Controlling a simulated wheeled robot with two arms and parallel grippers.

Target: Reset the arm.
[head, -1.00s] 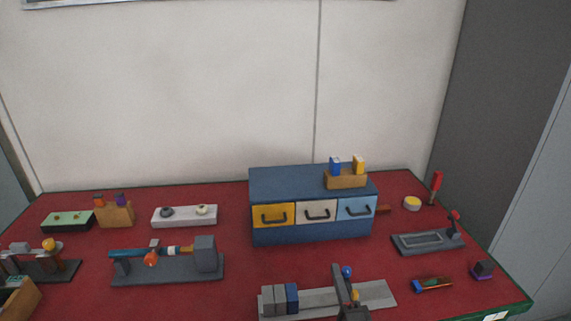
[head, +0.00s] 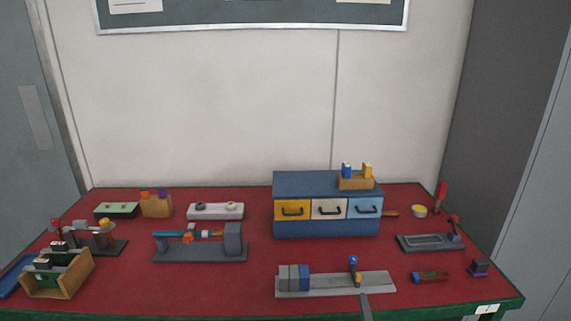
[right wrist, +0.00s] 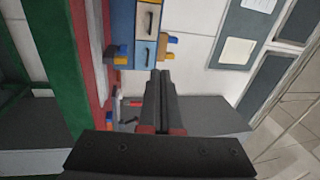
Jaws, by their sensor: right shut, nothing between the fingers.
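My right gripper (head: 365,300) shows only as a dark tip at the bottom edge of the head view, in front of the grey rail block on the table. In the right wrist view the right gripper's fingers (right wrist: 160,75) are together with nothing between them, and they point towards the wall. The rest of the right arm is out of the head view. My left gripper is not in view.
A red table (head: 210,285) holds a blue drawer cabinet (head: 325,224), a grey rail block (head: 335,286), a dark vise-like fixture (head: 200,253), a wooden crate (head: 58,284) and a grey tray fixture (head: 428,243). The table's front left-centre is clear.

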